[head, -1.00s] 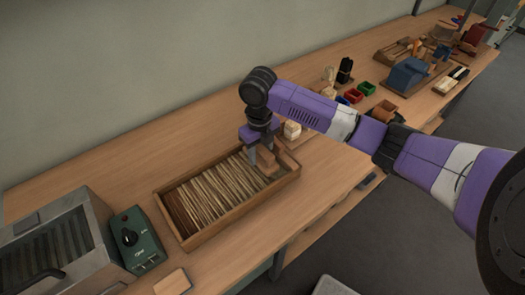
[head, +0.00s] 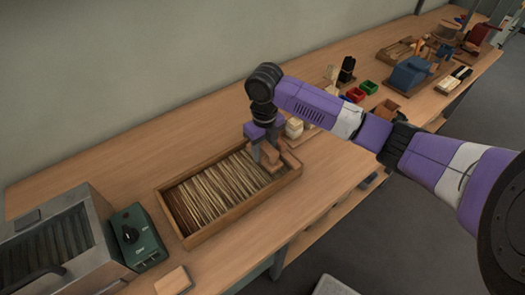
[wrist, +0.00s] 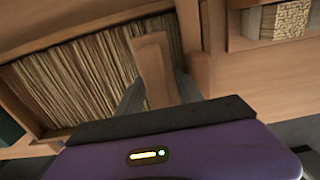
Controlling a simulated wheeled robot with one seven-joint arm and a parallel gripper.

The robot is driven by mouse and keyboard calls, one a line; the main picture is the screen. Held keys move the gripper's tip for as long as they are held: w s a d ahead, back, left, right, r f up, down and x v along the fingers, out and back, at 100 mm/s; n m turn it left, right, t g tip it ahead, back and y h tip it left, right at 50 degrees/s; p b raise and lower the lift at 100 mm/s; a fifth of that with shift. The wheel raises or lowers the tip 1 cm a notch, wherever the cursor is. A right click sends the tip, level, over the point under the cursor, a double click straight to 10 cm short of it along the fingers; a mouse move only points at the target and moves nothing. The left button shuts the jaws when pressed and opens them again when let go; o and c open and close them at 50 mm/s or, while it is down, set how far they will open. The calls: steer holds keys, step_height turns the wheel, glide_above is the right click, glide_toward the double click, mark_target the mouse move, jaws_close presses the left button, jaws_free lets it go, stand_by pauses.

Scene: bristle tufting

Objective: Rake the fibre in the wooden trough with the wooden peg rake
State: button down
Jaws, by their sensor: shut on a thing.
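The wooden trough (head: 222,226) lies on the bench, filled with rows of pale and brown fibre (head: 215,190). It also shows in the wrist view, with the fibre (wrist: 85,80) at the left. My gripper (head: 268,158) is over the trough's right end, pointing down. It is shut on a wooden block-like piece, the peg rake (head: 273,159), which also shows between the fingers in the wrist view (wrist: 155,70). The rake's pegs are hidden, and I cannot tell whether they touch the fibre.
A green control box (head: 138,238) and a metal machine (head: 55,245) stand left of the trough. A small wooden block (head: 173,281) lies in front. A pale item (head: 294,128) and small bins (head: 362,90) stand beyond the gripper. Bare bench lies behind the trough.

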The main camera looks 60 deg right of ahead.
steer(key=shift+d, duration=0.1)
steer(key=w+a+p, duration=0.1)
steer(key=w+a, duration=0.2)
steer(key=a, duration=0.6)
steer(key=w+a+p, duration=0.1)
steer(key=w+a, duration=0.2)
steer(key=a, duration=0.6)
steer(key=w+a+p, duration=0.1)
steer(key=w+a, duration=0.1)
steer(key=a, duration=0.7)
steer(key=shift+w+a, duration=0.15)
steer(key=shift+w, duration=0.25)
steer(key=shift+a, duration=0.1)
steer(key=shift+w+a, duration=0.1)
steer(key=shift+a, duration=0.15)
steer(key=shift+s+d+p, duration=0.25)
steer(key=shift+d, duration=0.5)
steer(key=shift+s+d+p, duration=0.2)
steer(key=shift+d, duration=0.5)
